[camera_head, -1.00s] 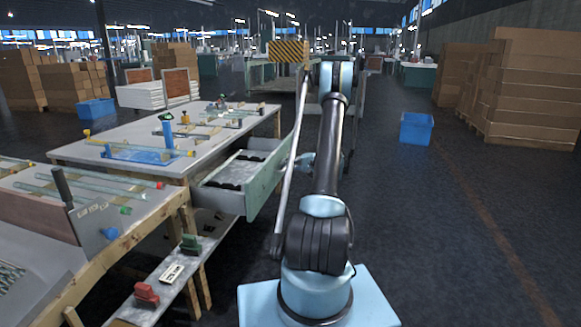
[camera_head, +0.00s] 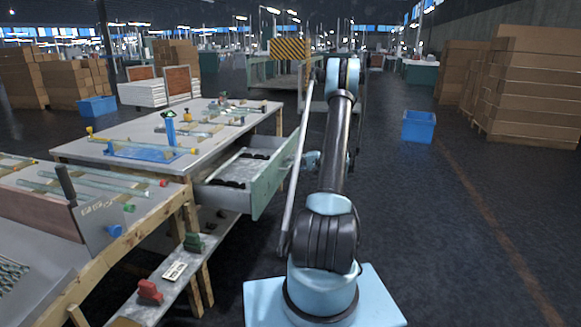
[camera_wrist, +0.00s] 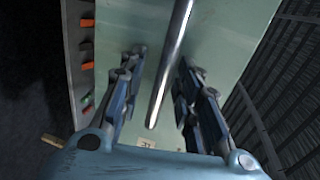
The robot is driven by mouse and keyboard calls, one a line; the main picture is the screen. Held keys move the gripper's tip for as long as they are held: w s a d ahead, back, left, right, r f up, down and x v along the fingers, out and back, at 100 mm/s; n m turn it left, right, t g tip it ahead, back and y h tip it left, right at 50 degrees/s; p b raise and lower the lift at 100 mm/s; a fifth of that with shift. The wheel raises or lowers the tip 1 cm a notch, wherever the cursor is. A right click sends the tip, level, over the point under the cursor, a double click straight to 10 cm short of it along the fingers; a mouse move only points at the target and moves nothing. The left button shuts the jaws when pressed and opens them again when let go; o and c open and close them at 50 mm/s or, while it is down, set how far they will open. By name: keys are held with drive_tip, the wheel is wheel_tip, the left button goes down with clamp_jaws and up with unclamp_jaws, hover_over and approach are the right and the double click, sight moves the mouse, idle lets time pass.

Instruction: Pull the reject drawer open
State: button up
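The reject drawer, taken to be the pale green-fronted drawer (camera_head: 274,183), stands well out from under the grey bench, and its grey interior shows. Its green front (camera_wrist: 228,35) fills much of the wrist view. A shiny metal bar handle (camera_wrist: 172,62) runs along that front. My gripper (camera_wrist: 160,58) has its two blue-and-black fingers apart, one on each side of the bar, with visible gaps between fingers and bar. In the head view my gripper (camera_head: 312,160) is at the outer side of the drawer front, partly hidden by my arm.
The bench (camera_head: 100,150) carries glass tubes and a blue fixture (camera_head: 145,152). A low shelf (camera_head: 180,278) with red and green items is below at the front. A blue bin (camera_head: 419,126) and stacked cartons (camera_head: 540,85) stand right. Floor between is clear.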

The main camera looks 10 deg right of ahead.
drive_tip(key=v, duration=1.2)
drive_tip(key=shift+f, duration=0.15)
drive_tip(key=s+a+r+n+g+h, duration=0.1)
drive_tip(key=s+a+r+g+h, duration=0.25)
drive_tip(key=s+a+r, duration=1)
drive_tip(key=s+a+n+g+h, duration=0.15)
drive_tip(key=s+a+h, duration=0.4)
drive_tip(key=s, duration=0.75)
drive_tip(key=s+d+f+n+h, duration=0.1)
drive_tip(key=s+f, duration=0.3)
drive_tip(key=s, duration=0.7)
drive_tip(key=s+d+f+n+h, duration=0.1)
drive_tip(key=s+f+n+h, duration=0.1)
drive_tip(key=s, duration=0.9)
wheel_tip(320, 180, down, 2)
drive_tip(key=shift+s+f+h, duration=0.15)
drive_tip(key=shift+s+h, duration=0.2)
drive_tip(key=shift+h, duration=0.55)
